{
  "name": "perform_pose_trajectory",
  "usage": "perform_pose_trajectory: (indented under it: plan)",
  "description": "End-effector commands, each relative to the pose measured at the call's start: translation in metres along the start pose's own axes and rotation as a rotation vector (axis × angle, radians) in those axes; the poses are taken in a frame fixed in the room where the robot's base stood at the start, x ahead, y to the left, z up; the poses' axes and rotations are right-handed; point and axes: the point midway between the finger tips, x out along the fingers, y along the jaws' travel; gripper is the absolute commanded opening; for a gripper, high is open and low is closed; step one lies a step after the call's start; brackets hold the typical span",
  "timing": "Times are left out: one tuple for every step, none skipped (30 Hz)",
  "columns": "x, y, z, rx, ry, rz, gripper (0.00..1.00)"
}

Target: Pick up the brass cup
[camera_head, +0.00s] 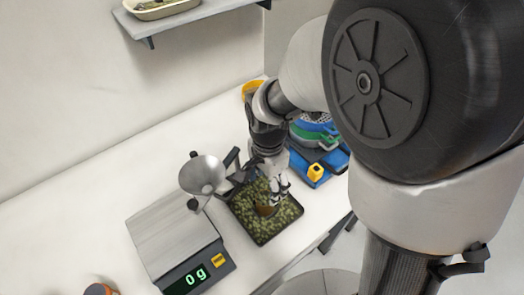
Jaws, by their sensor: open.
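A small brownish object, which looks like the brass cup (264,210), sits among green pellets in a dark square tray (279,238) on the white table. My gripper (274,200) is open and points down over the tray, right at the cup. Its fingers overlap the cup's upper right side in the picture. I cannot tell whether they touch it or stand around it. Part of the cup is hidden by the fingers and the pellets.
A metal funnel (203,174) on a dark stand is left of the tray. A scale (172,240) reading 0 g stands at front left. Blue and green items (318,148) lie behind the tray at right. An orange-lidded jar (99,290) is at bottom left. A wall shelf (190,16) is above.

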Motion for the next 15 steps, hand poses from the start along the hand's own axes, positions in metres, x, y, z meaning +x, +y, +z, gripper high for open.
perform_pose_trajectory:
  plan:
    - [0.015,0.001,0.0,0.0,-0.001,0.004,0.65]
    - [0.02,0.001,0.0,0.0,-0.001,0.003,0.65]
    - [0.026,0.0,0.0,-0.001,-0.001,0.002,0.65]
    - [0.029,0.0,0.0,-0.001,-0.001,0.002,0.65]
    - [0.033,0.0,0.0,-0.001,0.0,0.001,0.65]
    - [0.036,0.0,0.0,-0.001,0.0,0.001,0.65]
    - [0.038,0.0,0.0,-0.001,0.0,0.001,0.65]
    - [0.039,0.0,0.0,-0.001,0.0,0.0,0.65]
    - [0.04,0.0,0.0,-0.001,0.0,0.0,0.65]
    - [0.041,0.0,0.0,-0.001,0.0,0.0,0.65]
    - [0.042,0.0,0.001,-0.001,0.0,-0.001,0.65]
    - [0.044,0.0,0.001,-0.001,0.0,-0.001,0.65]
    - [0.047,0.0,0.002,-0.001,0.0,0.0,0.65]
    - [0.05,0.0,0.002,-0.002,0.0,0.0,0.65]
    - [0.055,0.001,0.003,-0.002,0.0,0.001,0.65]
